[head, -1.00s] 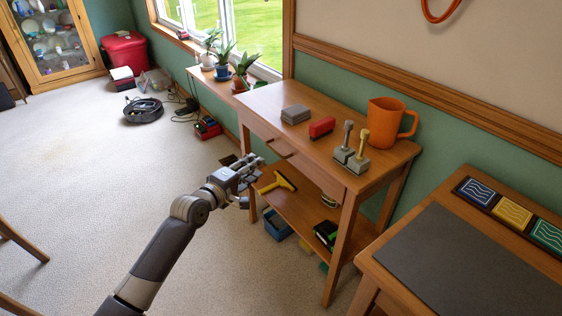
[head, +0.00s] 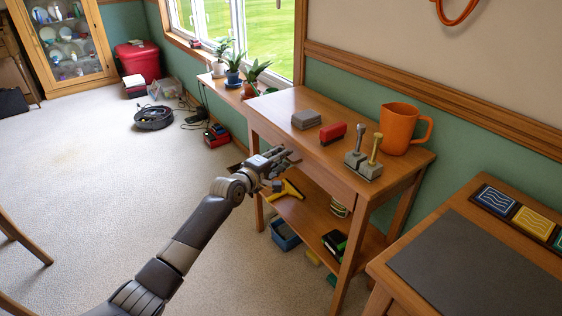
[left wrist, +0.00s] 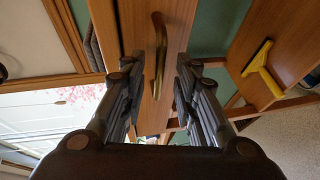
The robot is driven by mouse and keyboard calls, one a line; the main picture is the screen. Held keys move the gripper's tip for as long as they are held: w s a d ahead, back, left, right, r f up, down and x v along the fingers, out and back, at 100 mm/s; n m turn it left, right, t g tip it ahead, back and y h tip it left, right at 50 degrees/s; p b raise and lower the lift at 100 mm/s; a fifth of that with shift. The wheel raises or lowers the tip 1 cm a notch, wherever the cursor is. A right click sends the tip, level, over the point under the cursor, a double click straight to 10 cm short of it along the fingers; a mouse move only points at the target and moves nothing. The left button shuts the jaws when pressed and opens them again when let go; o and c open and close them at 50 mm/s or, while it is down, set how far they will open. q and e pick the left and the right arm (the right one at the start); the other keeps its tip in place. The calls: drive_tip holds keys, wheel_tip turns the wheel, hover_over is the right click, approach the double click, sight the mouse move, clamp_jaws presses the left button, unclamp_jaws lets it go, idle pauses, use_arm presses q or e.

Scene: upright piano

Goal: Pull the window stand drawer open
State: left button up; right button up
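The window stand (head: 345,178) is a wooden table with a lower shelf beside the green wall. Its drawer has a brass bar handle, which shows in the left wrist view (left wrist: 158,58) between my fingers. The drawer front (left wrist: 140,25) looks flush with the stand. In the head view my left gripper (head: 284,158) is at the drawer front and covers the handle. In the left wrist view the left gripper (left wrist: 157,88) is open, with one finger on each side of the handle and visible gaps. My right gripper is not in view.
On the stand top are a grey block (head: 306,119), a red stapler-like object (head: 333,133), two small levers (head: 364,160) and an orange mug (head: 403,128). A yellow squeegee (head: 291,189) lies on the lower shelf. A desk (head: 470,250) stands at the right.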

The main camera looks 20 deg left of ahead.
use_arm(q)
drive_tip(key=shift+w, duration=0.35)
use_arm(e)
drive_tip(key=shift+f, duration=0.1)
use_arm(q)
clamp_jaws()
drive_tip(key=shift+s, duration=0.15)
